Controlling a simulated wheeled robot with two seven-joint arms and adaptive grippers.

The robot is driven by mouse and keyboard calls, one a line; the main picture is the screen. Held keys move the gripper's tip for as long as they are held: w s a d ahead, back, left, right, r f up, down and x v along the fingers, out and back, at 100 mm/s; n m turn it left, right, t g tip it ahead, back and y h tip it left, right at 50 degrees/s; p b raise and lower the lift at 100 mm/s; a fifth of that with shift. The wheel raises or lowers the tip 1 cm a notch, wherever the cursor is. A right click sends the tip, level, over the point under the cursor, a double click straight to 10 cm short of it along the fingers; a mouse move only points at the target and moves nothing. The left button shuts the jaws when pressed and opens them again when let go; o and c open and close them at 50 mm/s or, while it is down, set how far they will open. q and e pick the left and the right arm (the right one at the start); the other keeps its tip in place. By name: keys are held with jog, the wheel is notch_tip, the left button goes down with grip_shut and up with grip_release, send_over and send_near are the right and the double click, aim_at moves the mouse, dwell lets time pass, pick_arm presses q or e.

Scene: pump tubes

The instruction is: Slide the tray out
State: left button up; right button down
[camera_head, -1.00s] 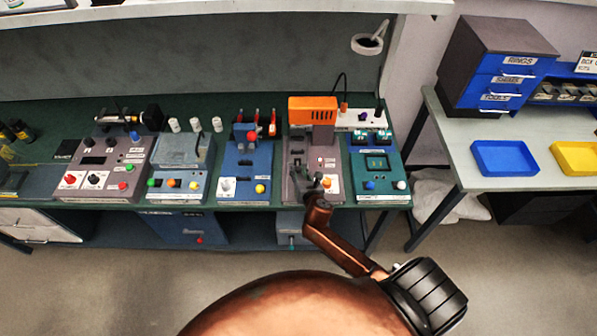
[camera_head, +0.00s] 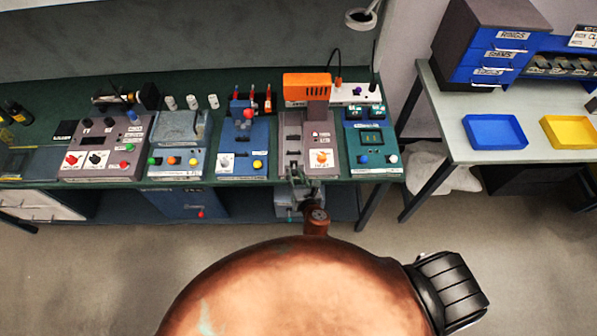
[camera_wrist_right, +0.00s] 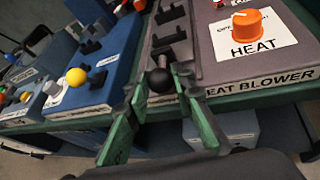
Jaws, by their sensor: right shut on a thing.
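The heat blower station (camera_head: 321,133) is a grey-brown box with an orange blower (camera_head: 307,87) above it. Its tray (camera_wrist_right: 171,32) is a narrow dark strip with black holders, and it also shows in the head view (camera_head: 292,146). A round black knob (camera_wrist_right: 159,81) is at the tray's near end, by the station's front edge. My right gripper (camera_wrist_right: 160,88) has its green-padded fingers on both sides of the knob and is shut on it. In the head view my right gripper (camera_head: 299,188) is at the bench's front edge, partly hidden by my arm. My left gripper is not in view.
An orange heat dial (camera_wrist_right: 254,24) stands right of the tray. A blue station (camera_head: 243,150) is on the left and a teal station (camera_head: 371,143) on the right. A side table (camera_head: 450,130) holds blue and yellow trays. Floor in front of the bench is clear.

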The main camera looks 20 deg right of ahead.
jog(key=c, duration=1.9)
grip_release()
jog(key=shift+o, duration=1.2)
jog(key=shift+s, duration=0.1)
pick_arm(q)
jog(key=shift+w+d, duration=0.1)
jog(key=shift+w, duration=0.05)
pick_arm(e)
jog(key=v, duration=1.2)
